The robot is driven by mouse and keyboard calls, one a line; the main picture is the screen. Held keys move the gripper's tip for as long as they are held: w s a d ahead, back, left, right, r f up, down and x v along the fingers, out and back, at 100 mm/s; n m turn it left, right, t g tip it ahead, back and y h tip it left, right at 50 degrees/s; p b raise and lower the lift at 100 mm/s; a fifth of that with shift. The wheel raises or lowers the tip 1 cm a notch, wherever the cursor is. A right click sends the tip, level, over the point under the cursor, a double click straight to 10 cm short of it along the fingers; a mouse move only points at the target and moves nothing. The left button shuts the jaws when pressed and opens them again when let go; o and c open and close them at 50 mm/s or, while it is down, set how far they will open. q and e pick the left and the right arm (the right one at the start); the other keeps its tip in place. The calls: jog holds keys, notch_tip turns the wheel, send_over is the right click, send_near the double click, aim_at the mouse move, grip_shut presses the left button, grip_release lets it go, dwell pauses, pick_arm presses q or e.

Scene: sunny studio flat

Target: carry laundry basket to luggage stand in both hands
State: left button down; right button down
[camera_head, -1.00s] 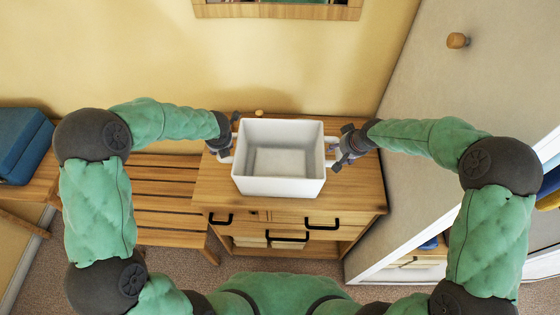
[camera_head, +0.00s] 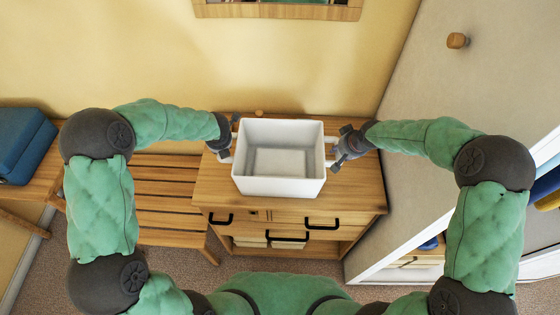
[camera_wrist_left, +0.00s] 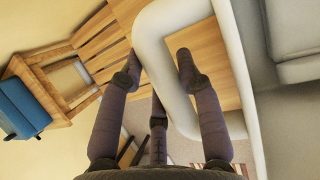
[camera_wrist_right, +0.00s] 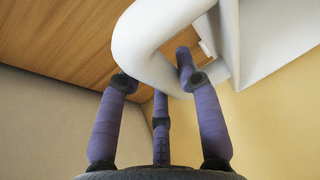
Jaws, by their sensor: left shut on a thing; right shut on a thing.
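The laundry basket (camera_head: 279,187) is a white, open, empty rectangular box with a loop handle on each side. It is upright over the wooden dresser top; I cannot tell whether it touches it. My left gripper (camera_head: 229,146) is shut on its left handle, which shows between the fingers in the left wrist view (camera_wrist_left: 152,62). My right gripper (camera_head: 334,155) is shut on the right handle, which shows in the right wrist view (camera_wrist_right: 135,52). The slatted wooden luggage stand (camera_head: 165,190) is left of the dresser, partly hidden by my left arm.
The wooden dresser (camera_head: 365,190) has black drawer handles and an open lower shelf. The wall is close behind the dresser. A grey panel with a wooden knob (camera_head: 458,40) stands at the right.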

pick_arm(q)
jog(key=shift+r, duration=0.15)
pick_arm(e)
jog(key=shift+r, duration=0.15)
